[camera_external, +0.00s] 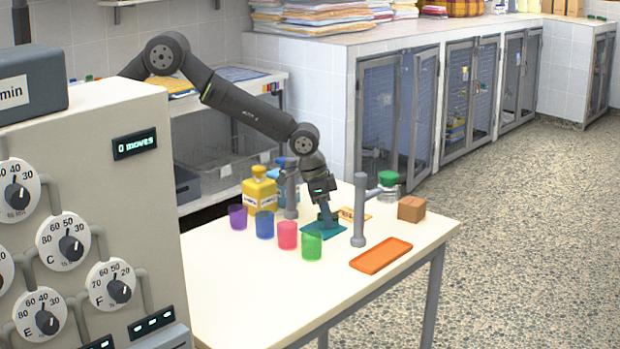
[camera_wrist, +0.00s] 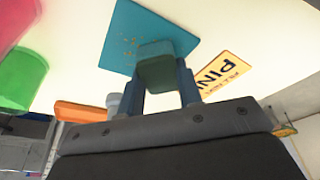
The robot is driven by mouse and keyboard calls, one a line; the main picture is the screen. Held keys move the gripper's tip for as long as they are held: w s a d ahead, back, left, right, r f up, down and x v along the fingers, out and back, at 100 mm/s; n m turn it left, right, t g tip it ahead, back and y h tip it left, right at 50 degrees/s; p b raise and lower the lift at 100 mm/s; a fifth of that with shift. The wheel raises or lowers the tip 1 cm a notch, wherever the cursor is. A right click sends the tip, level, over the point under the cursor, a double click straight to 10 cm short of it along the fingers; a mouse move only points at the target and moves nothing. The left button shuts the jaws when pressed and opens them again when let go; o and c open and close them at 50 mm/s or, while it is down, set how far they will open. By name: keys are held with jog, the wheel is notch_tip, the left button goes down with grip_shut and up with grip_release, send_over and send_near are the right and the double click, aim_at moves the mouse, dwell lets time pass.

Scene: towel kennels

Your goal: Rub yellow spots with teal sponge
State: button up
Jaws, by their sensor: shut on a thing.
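My gripper (camera_wrist: 162,80) is shut on a teal sponge (camera_wrist: 156,62), which sits between its two fingers. A flat blue-teal square (camera_wrist: 125,35) lies on the white table, with small yellowish spots (camera_wrist: 128,42) on it. The sponge overlaps the square's near edge in the wrist view; I cannot tell whether it touches. In the external view my gripper (camera_external: 325,212) points down over the teal square (camera_external: 312,231), behind the cups. The sponge hides part of the square, and the spots are too small to see in the external view.
Purple (camera_external: 238,217), blue (camera_external: 264,224), pink (camera_external: 287,235) and green (camera_external: 312,245) cups stand in front of the square. A grey post (camera_external: 359,225), orange tray (camera_external: 381,254), brown box (camera_external: 411,209) and yellow lettered card (camera_wrist: 221,76) are close by. The table's front is clear.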

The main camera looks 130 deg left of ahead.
jog(key=d, duration=0.5)
jog(key=shift+s+a, duration=0.1)
jog(key=shift+s, duration=0.15)
jog(key=shift+a, duration=1.2)
jog(key=shift+w+a+r, duration=0.1)
jog(key=shift+a, duration=1.05)
jog(key=shift+a+f, duration=0.2)
jog(key=shift+a, duration=0.95)
jog(key=shift+d+r, duration=0.1)
jog(key=shift+d, duration=3.4)
notch_tip(320, 180, up, 8)
